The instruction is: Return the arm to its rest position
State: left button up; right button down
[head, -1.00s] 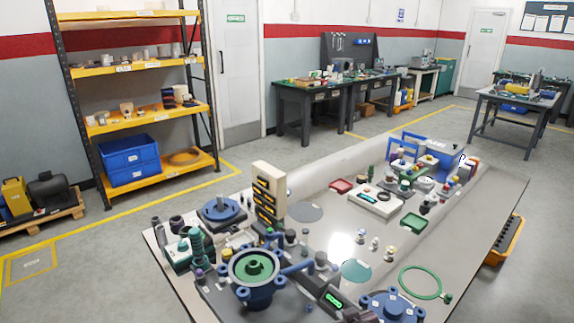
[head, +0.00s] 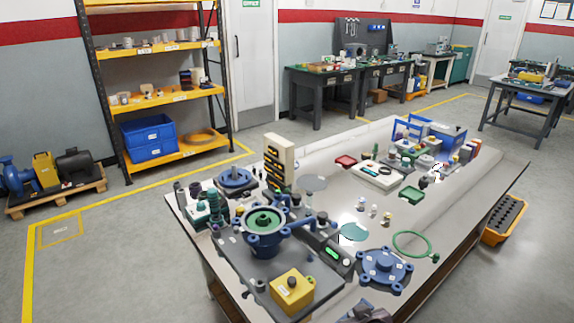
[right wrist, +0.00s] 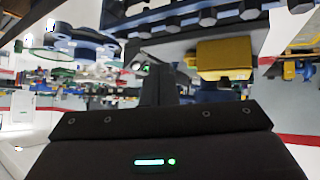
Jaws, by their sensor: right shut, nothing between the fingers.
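My left gripper is not in view. The workbench (head: 320,225) carries a blue pump housing (head: 264,235) with a green ring inside, a blue flanged cover (head: 384,266) and a yellow box (head: 292,292).
A green ring (head: 431,244) lies flat on the bench. A beige rack (head: 279,160) stands upright at the back left. An orange crate (head: 505,220) is at the bench's right side.

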jog(key=s+d+r+m+g+h, duration=0.1)
jog(key=s+r+g, duration=0.2)
jog(key=s, duration=0.8)
jog(key=s+d+r+g, duration=0.2)
jog(key=s+r+g, duration=0.15)
jog(key=s, duration=0.85)
notch_tip(320, 180, down, 29)
jog(key=s+g, duration=0.1)
jog(key=s+d+f+g, duration=0.1)
jog(key=s+d+f, duration=0.2)
jog(key=s+f, duration=1.6)
jog(key=shift+s+d, duration=0.2)
jog(key=shift+s, duration=0.35)
